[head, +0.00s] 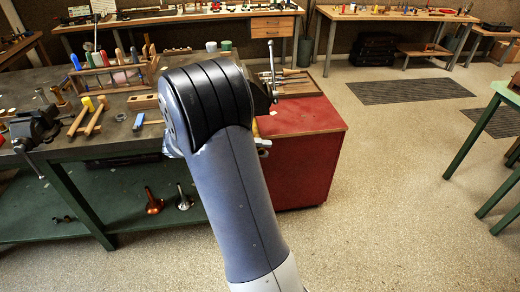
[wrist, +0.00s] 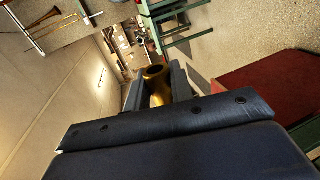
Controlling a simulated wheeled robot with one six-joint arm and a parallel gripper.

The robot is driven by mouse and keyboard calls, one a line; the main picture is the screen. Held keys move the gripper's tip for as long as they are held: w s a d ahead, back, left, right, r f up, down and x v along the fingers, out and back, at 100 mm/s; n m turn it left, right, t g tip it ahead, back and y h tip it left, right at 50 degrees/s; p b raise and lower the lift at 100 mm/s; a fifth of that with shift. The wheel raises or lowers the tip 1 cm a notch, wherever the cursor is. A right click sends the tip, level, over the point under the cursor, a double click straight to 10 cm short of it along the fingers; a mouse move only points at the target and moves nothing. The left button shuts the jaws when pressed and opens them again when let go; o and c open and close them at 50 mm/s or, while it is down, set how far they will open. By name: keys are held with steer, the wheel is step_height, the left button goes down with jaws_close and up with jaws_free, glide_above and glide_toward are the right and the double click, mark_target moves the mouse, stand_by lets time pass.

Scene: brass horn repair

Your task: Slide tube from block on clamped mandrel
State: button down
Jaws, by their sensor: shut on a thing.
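In the wrist view, my gripper (wrist: 157,82) is shut on a brass tube (wrist: 160,92). The tube's round open end shows between the two dark fingers. In the head view my arm hides both the gripper and the tube. A small wooden block (head: 143,102) lies on the workbench, left of my arm. A dark vise (head: 36,125) stands at the bench's left end. Another dark vise (head: 262,90), with an upright metal handle, shows partly behind my arm. I cannot make out a mandrel in either vise.
A red cabinet (head: 305,150) is right of my arm. A green table (head: 490,150) is at far right. The floor between them is clear.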

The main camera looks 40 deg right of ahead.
mark_target(256, 135)
steer(key=shift+w+d, duration=0.6)
steer(key=shift+w, duration=0.4)
steer(key=shift+w+d, duration=0.6)
steer(key=shift+w, duration=0.35)
steer(key=shift+b, duration=0.4)
stand_by(0.6)
steer(key=shift+w+d+p, duration=0.15)
steer(key=shift+w+d, duration=0.4)
steer(key=shift+w, duration=0.3)
steer(key=shift+w+d+p, duration=0.15)
steer(key=shift+w+d, duration=0.35)
steer(key=shift+w, duration=0.35)
steer(key=shift+b, duration=0.5)
stand_by(0.4)
steer(key=shift+w+d, duration=0.1)
steer(key=shift+w+d+p, duration=0.6)
steer(key=shift+w+d, duration=0.4)
steer(key=shift+w, duration=0.65)
steer(key=shift+w+d+p, duration=0.65)
steer(key=shift+w+d, duration=0.4)
steer(key=shift+w, duration=0.65)
steer(key=shift+w+d+p, duration=0.6)
steer(key=shift+w+d, duration=0.4)
steer(key=shift+w, duration=0.65)
steer(key=c, duration=1.1)
jaws_free()
steer(key=shift+c, duration=0.2)
